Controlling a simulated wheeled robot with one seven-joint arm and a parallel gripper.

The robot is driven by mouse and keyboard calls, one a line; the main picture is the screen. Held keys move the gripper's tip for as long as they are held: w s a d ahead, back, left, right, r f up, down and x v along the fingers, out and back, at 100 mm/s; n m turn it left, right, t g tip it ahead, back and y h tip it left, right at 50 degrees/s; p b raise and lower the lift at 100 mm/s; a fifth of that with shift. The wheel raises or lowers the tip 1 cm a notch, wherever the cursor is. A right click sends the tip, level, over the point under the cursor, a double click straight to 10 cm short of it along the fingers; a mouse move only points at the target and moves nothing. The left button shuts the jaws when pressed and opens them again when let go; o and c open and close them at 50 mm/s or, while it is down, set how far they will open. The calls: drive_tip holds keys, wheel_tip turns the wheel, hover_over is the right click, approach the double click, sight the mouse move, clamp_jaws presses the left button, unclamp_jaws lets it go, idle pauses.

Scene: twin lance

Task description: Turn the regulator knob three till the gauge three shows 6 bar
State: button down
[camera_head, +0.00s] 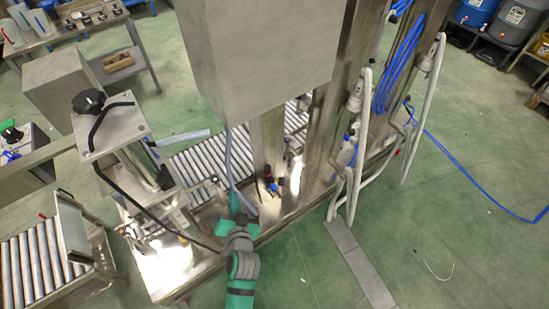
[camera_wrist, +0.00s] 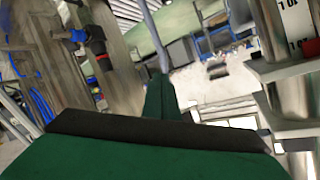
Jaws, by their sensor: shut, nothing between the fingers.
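My teal gripper (camera_head: 236,207) is low in the middle of the head view, in front of the steel machine. In the wrist view its green fingers (camera_wrist: 161,97) are together, with nothing between them. A small dark fitting with red, yellow and blue parts (camera_head: 269,180) is on the machine's post, a little right of the gripper and apart from it. In the wrist view a dark knob-like part with a red band (camera_wrist: 103,55) is at upper left, beside a blue fitting (camera_wrist: 73,36). I cannot tell which is regulator knob three. No gauge reading is legible.
A large steel box (camera_head: 255,60) hangs above the gripper. A roller conveyor (camera_head: 200,163) lies behind it. A panel with a black knob (camera_head: 90,101) and black cable stands at left. White hoses (camera_head: 357,140) hang at right; the green floor there is mostly clear.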

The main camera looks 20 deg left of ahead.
drive_tip(key=w+a+r+n+g+y, duration=0.2)
drive_tip(key=w+a+n+g+y, duration=0.15)
drive_tip(key=w+a, duration=0.45)
drive_tip(key=n+g+h, duration=0.7)
drive_tip(key=h, duration=0.1)
approach(267, 169)
drive_tip(key=w, duration=0.1)
wheel_tip(267, 169, down, 7)
drive_tip(key=shift+d, duration=0.4)
